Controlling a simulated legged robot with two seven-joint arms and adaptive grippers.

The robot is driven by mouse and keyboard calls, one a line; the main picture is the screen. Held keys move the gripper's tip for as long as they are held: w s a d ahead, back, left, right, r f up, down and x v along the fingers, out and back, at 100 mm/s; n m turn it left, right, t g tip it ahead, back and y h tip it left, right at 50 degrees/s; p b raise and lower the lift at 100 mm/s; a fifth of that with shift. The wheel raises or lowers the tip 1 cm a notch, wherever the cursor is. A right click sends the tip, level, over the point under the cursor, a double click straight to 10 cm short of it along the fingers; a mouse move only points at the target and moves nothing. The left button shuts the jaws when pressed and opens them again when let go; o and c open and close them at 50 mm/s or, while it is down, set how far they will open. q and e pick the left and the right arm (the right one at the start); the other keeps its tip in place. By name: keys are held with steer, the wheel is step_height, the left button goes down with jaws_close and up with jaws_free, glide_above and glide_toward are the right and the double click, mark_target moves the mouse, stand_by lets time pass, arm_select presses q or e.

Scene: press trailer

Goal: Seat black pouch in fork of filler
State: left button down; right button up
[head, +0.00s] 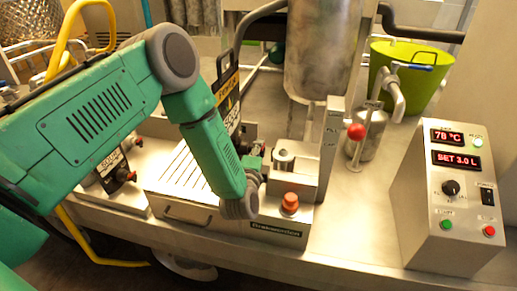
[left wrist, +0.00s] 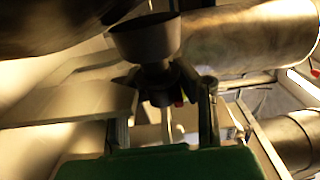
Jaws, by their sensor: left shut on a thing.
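A black pouch (head: 228,98) with an orange label and white lettering stands upright behind my left forearm in the head view. My arm hides part of it. My left gripper (head: 252,160) is shut at the pouch's lower right, where a small dark fitting shows. In the left wrist view, my left gripper (left wrist: 165,95) has its fingers around a dark neck below a grey cup-shaped part. The filler (head: 180,205) is a metal box with a slotted top. Its block and upright plate (head: 331,140) stand just right of my gripper. The fork itself is not clear. My right gripper is not in view.
A red-knobbed lever on a metal bottle (head: 368,135) stands right of the filler. A control box (head: 450,200) is farther right, and a green bucket (head: 405,75) behind. Another black pouch (head: 112,172) is at left.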

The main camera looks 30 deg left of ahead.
arm_select(q)
steer(key=shift+f+b, duration=1.55)
steer(key=shift+f, duration=1)
steer(key=shift+f+b, duration=0.35)
steer(key=shift+f, duration=0.15)
steer(key=c, duration=1.2)
jaws_free()
steer(key=shift+o, duration=0.2)
steer(key=shift+s, duration=0.1)
